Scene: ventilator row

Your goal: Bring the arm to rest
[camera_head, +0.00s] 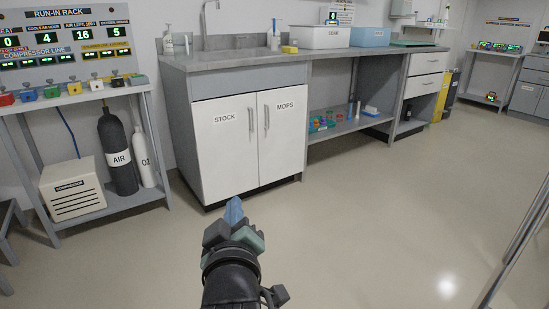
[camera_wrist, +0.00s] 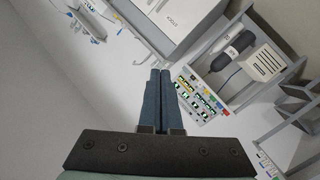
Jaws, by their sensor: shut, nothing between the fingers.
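My gripper (camera_head: 234,211) is in the lower middle of the head view, in front of the white cupboard and above the floor. Its blue fingers are together with nothing between them. In the wrist view the two fingers (camera_wrist: 160,75) lie side by side and closed, pointing up the picture. My gripper appears to touch nothing. The rest of my arm beyond the wrist is out of the head view, below the bottom edge.
A white cupboard (camera_head: 228,140) marked STOCK and MOPS stands under a grey counter (camera_head: 240,56). At left is a run-in rack with a shelf holding a compressor (camera_head: 72,190) and black AIR cylinder (camera_head: 117,150). A rail shows at lower right. The floor (camera_head: 370,220) is clear.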

